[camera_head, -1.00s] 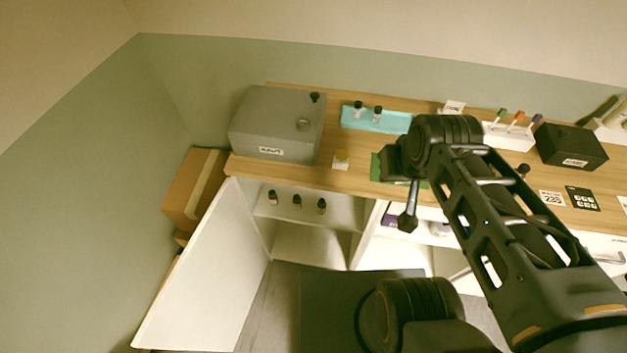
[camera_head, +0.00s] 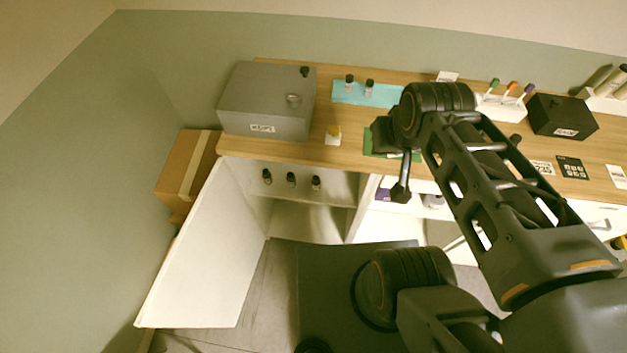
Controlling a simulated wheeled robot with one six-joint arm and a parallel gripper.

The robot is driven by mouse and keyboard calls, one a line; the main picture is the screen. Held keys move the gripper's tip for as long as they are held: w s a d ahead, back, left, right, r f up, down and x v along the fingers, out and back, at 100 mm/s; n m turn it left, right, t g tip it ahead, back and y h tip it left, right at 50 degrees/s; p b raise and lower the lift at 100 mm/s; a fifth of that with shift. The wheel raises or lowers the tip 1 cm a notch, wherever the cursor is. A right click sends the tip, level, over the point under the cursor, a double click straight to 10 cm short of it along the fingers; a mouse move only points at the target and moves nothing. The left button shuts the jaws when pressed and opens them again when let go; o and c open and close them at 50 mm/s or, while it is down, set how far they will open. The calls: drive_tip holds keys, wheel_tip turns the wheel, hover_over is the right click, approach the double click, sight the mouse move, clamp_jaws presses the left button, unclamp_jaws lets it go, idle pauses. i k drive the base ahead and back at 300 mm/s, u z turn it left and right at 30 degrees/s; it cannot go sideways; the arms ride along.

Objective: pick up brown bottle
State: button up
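Three small dark-capped bottles stand in a row on the white shelf (camera_head: 335,185) of the open cabinet: a left one (camera_head: 267,176), a middle one (camera_head: 291,179) and a right one (camera_head: 316,183). Two more capped bottles, a left one (camera_head: 349,81) and a right one (camera_head: 369,87), stand on the light-blue tray (camera_head: 390,97) on the counter. They are too small to tell which is brown. My gripper (camera_head: 401,190) hangs from the folded arm in front of the counter, right of the shelf bottles and apart from them. Its fingers are not clear, and nothing is seen held.
A grey box (camera_head: 265,100) and a small yellow-topped block (camera_head: 333,135) stand on the wooden counter (camera_head: 355,152). The white cabinet door (camera_head: 205,260) is swung open at left, beside a cardboard box (camera_head: 185,175). A black box (camera_head: 562,116) and a marker holder (camera_head: 500,108) are at right.

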sight(315, 182)
drive_tip(key=u, duration=2.3)
drive_tip(key=k, duration=0.45)
drive_tip(key=z, duration=0.15)
